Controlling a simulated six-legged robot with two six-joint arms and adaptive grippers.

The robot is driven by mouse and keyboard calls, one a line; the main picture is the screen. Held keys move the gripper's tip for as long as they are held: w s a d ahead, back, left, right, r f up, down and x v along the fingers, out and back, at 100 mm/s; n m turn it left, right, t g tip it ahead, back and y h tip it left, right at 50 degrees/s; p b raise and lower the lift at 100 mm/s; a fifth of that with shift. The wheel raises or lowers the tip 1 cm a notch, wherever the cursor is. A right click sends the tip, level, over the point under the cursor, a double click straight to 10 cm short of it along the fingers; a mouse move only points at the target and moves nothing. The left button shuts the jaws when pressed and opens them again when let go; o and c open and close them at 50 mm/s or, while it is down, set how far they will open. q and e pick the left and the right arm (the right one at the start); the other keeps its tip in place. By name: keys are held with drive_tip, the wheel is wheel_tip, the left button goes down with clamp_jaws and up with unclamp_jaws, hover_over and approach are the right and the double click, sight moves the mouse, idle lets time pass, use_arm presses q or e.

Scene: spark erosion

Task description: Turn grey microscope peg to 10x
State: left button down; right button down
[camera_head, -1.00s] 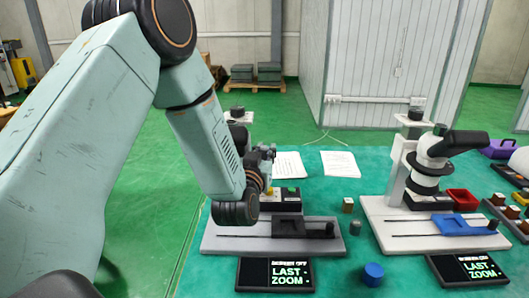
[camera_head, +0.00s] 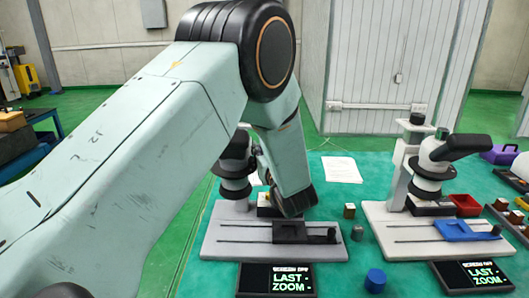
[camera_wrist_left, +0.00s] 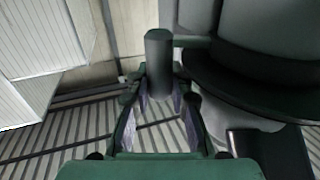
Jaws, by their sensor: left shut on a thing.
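The grey microscope (camera_head: 236,168) stands on a light grey base (camera_head: 225,240) with a dark sliding stage (camera_head: 290,231). My left arm covers much of it in the head view. In the left wrist view, my left gripper (camera_wrist_left: 160,88) is shut on a grey peg (camera_wrist_left: 158,52), a short cylinder between the fingertips. The dark microscope body (camera_wrist_left: 250,60) is close on the right. In the head view the gripper's fingers and the peg are mostly hidden behind my wrist. The screen (camera_head: 277,280) before this microscope reads "LAST ZOOM" with a dash. My right gripper does not show.
A white microscope (camera_head: 425,170) with a blue stage (camera_head: 466,231) stands to the right, with its own screen (camera_head: 472,275). A blue knob (camera_head: 375,280), a small grey weight (camera_head: 357,233), a red tray (camera_head: 465,205) and a paper sheet (camera_head: 341,170) are on the green table.

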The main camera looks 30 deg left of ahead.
use_arm(q)
drive_tip(key=shift+w+a+r+n+g+y+b, duration=0.1)
drive_tip(key=shift+w+a+n+g+y, duration=0.1)
drive_tip(key=shift+a+n+g+y, duration=0.65)
drive_tip(key=shift+w+a+f+n+g+y+b, duration=0.15)
drive_tip(key=shift+n+g+y, duration=0.15)
drive_tip(key=shift+n+g, duration=0.7)
drive_tip(key=shift+w+a+r+n+g+y+b, duration=0.15)
drive_tip(key=shift+a+n+g+y, duration=0.35)
drive_tip(key=shift+g, duration=0.85)
drive_tip(key=c, duration=1.5)
unclamp_jaws()
drive_tip(key=shift+o, duration=0.2)
drive_tip(key=shift+d, duration=0.1)
drive_tip(key=v, duration=1.1)
drive_tip(key=shift+d, duration=0.4)
